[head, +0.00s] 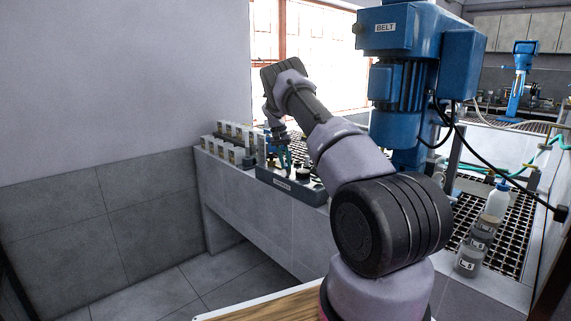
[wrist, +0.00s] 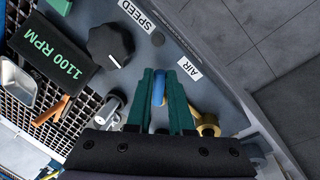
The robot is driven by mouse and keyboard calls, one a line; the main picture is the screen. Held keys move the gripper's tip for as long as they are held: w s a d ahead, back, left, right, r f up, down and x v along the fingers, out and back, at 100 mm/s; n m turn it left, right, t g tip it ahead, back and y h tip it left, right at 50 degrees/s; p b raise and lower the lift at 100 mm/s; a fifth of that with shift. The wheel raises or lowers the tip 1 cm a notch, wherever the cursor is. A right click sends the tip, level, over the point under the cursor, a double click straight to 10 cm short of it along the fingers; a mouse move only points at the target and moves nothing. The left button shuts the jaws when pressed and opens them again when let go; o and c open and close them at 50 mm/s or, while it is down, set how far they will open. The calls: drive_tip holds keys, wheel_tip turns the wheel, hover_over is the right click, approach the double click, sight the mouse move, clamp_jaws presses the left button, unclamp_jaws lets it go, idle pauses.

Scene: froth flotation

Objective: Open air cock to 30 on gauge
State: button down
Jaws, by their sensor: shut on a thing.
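In the wrist view my gripper (wrist: 160,84) has its green fingers closed around a blue handle (wrist: 159,88), which I take to be the air cock's lever. A brass fitting (wrist: 207,124) shows just right of the fingers. The white AIR label (wrist: 189,69) is on the grey panel (wrist: 226,75) beyond the fingertips. In the head view my gripper (head: 280,158) reaches down over the control box (head: 290,191) on the bench; the handle is too small to make out there. No gauge reading can be read in either view.
A black knob (wrist: 110,45) by the SPEED label (wrist: 137,15) and a 1100 RPM display (wrist: 52,62) are left of the fingers. A blue BELT machine (head: 400,90) stands to the right. Bottles (head: 497,201) stand on the grating at right. White containers (head: 228,145) line the bench's left end.

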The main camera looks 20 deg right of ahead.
drive_tip(key=c, duration=0.8)
unclamp_jaws()
drive_tip(key=shift+r, duration=0.1)
drive_tip(key=r, duration=0.3)
drive_tip(key=a+r, duration=0.1)
drive_tip(key=r, duration=0.3)
drive_tip(key=w+r, duration=0.1)
drive_tip(key=r, duration=0.2)
drive_tip(key=shift+w+a+r, duration=0.1)
drive_tip(key=shift+a+r, duration=0.1)
drive_tip(key=shift+a, duration=0.2)
